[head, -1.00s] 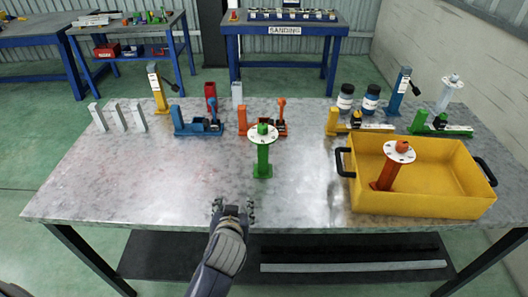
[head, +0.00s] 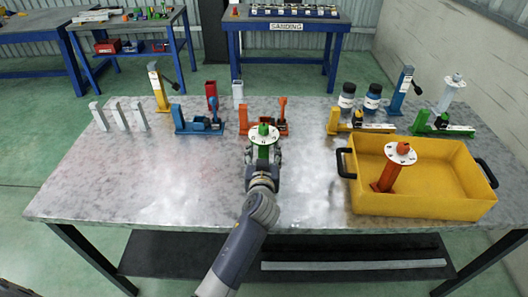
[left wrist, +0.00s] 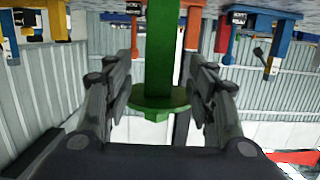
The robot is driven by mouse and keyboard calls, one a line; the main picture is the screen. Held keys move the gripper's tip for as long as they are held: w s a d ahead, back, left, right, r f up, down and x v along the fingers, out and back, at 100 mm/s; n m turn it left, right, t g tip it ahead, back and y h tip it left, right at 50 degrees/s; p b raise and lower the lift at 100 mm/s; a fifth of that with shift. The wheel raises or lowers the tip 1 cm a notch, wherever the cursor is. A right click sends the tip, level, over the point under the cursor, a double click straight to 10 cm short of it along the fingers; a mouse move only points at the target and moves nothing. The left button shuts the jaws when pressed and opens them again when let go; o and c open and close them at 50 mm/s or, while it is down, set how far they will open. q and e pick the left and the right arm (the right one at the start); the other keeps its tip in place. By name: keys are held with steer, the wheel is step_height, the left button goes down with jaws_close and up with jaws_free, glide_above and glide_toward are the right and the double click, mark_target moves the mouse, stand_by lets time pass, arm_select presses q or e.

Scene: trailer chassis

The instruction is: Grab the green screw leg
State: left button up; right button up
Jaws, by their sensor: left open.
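The green screw leg (head: 264,150) stands upright on the metal table, with a round white plate and a green knob on top. My left gripper (head: 263,160) is at the leg, just below the plate in the head view, and hides most of its post. In the left wrist view, which looks upside down, the green post (left wrist: 161,50) and the plate's green underside (left wrist: 160,97) lie between the two open fingers (left wrist: 163,80). I cannot tell whether either finger touches the post. My right gripper is not in view.
A yellow bin (head: 430,208) holding an orange screw leg (head: 392,172) stands to the right. Behind the green leg are an orange clamp-like part (head: 262,127) and a blue one (head: 197,127). The left front of the table (head: 130,185) is clear.

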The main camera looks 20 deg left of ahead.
mark_target(264, 148)
arm_select(q)
steer(key=shift+w+a+p, duration=0.2)
steer(key=shift+w+p, duration=0.15)
steer(key=shift+w, duration=0.25)
steer(key=shift+f+p+x, duration=0.15)
steer(key=shift+p+x, duration=0.05)
steer(key=shift+x, duration=0.75)
steer(key=shift+f+p+x, duration=0.15)
steer(key=shift+f+x, duration=0.05)
steer(key=shift+x, duration=0.75)
steer(key=shift+s, duration=0.1)
steer(key=shift+c, duration=0.6)
jaws_close()
